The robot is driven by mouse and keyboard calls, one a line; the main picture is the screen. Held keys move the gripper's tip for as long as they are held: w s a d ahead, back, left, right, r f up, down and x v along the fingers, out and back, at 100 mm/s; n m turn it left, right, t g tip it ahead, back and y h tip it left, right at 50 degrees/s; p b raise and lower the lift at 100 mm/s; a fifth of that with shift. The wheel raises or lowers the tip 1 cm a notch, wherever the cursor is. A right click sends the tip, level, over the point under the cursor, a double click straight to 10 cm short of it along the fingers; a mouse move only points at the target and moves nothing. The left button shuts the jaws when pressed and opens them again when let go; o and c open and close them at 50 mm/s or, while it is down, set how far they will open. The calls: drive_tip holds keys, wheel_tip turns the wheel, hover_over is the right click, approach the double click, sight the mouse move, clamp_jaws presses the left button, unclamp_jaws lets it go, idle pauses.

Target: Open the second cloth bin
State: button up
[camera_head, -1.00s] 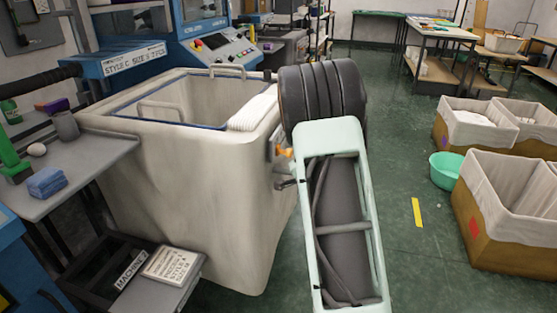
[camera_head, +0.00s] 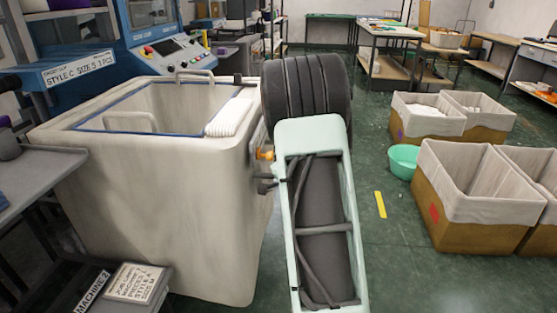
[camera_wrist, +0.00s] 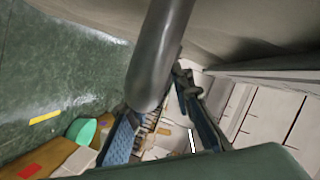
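A large cream cloth bin (camera_head: 165,205) stands at left, beside a sign reading "MACHINE 2". Its top is open at the front-facing view, with a blue-edged rim, a pale handle loop (camera_head: 130,121) inside, and white folded cloth (camera_head: 231,117) at its right edge. I cannot tell whether another bin is meant. My gripper (camera_head: 266,178) is by the bin's right side, mostly hidden by my arm. In the wrist view my gripper (camera_wrist: 160,125) has its fingers apart. A dark grey rounded bar (camera_wrist: 160,60) reaches down close to the fingertips; contact is unclear.
A small stand with a sign (camera_head: 135,283) is at the bin's front. Cloth-lined brown crates (camera_head: 478,190) and a green basin (camera_head: 403,160) stand at right. A blue machine (camera_head: 140,55) is behind the bin. Green floor is clear around the yellow strip (camera_head: 380,204).

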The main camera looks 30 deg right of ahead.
drive_tip(key=shift+o, duration=0.5)
drive_tip(key=shift+a, duration=0.1)
drive_tip(key=v, duration=1.2)
drive_tip(key=shift+r, duration=0.15)
